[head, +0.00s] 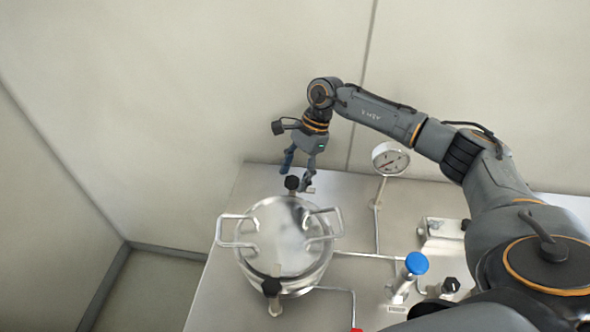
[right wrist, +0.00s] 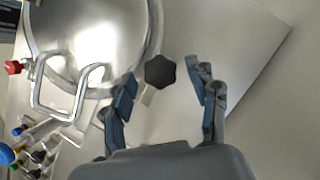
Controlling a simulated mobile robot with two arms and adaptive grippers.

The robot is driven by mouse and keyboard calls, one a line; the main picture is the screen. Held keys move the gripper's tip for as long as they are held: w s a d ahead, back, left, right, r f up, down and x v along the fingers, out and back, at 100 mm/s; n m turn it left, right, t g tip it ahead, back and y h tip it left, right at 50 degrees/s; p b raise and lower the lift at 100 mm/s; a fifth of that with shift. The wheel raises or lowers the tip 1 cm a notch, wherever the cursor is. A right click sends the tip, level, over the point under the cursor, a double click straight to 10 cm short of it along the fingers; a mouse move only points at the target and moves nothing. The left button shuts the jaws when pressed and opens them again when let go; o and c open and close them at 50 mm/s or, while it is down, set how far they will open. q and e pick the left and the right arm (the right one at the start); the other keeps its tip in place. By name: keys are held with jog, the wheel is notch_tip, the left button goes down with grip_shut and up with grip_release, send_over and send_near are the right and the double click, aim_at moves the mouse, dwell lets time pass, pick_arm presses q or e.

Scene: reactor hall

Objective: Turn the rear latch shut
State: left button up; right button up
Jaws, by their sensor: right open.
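A round steel vessel (head: 285,240) with a shiny lid and two wire side handles stands on the metal bench. The rear latch's black knob (head: 292,183) sits at the far rim of the lid. In the right wrist view the lobed black knob (right wrist: 160,71) shows just outside the lid's rim, with a short pale metal piece under it. My right gripper (head: 298,176) is open above the rear latch, fingers pointing down. In the right wrist view its blue-padded fingers (right wrist: 162,78) stand on either side of the knob, apart from it. My left gripper is not in view.
A front latch with a black knob (head: 271,286) sits at the near rim. A pressure gauge (head: 391,158), a blue-capped valve (head: 417,264) and thin pipes stand to the right of the vessel. A wall rises close behind the bench (head: 345,200).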

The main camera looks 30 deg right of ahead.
jog(key=shift+f, duration=0.1)
jog(key=c, duration=1.2)
jog(key=shift+o, duration=0.2)
